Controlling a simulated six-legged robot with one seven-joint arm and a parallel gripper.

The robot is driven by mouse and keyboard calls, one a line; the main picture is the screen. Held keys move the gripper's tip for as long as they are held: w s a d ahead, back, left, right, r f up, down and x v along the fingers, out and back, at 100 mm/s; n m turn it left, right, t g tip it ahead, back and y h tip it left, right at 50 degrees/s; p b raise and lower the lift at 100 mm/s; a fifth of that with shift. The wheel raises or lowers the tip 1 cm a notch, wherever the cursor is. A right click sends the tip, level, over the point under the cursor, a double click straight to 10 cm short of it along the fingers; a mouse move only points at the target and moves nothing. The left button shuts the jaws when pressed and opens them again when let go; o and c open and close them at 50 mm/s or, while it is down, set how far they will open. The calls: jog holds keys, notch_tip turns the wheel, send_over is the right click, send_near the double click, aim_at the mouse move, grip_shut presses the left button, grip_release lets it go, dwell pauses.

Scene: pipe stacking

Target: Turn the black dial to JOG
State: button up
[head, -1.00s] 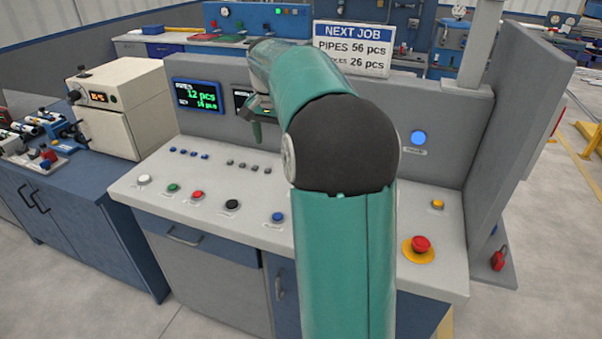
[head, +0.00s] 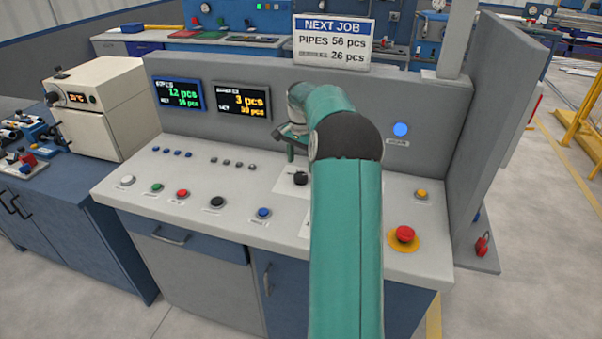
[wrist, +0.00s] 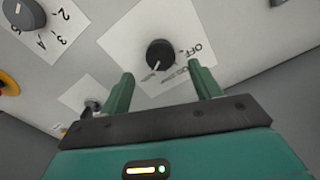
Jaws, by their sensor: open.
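The black dial (wrist: 160,53) stands on a white label plate on the grey console top. OFF is legible right of it; the other lettering is too blurred to read. A pale mark shows at the dial's lower edge, but I cannot tell its exact setting. In the head view the dial (head: 300,179) sits just left of my arm. My gripper (wrist: 163,80) is open and empty, its two green fingers apart, with the dial showing between and beyond their tips. In the head view my gripper (head: 293,145) is partly hidden by my arm, above and behind the dial.
A grey numbered dial (wrist: 22,14) and another dark control (wrist: 92,106) flank the black dial. A blue button (head: 263,213) and black button (head: 217,202) lie to the left. A red emergency button (head: 404,233) is on the right. The upright panel (head: 330,100) rises behind.

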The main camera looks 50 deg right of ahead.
aim_at(301, 175)
notch_tip(301, 175, down, 5)
jog(key=shift+f, duration=0.15)
jog(key=shift+c, duration=0.2)
jog(key=c, duration=0.9)
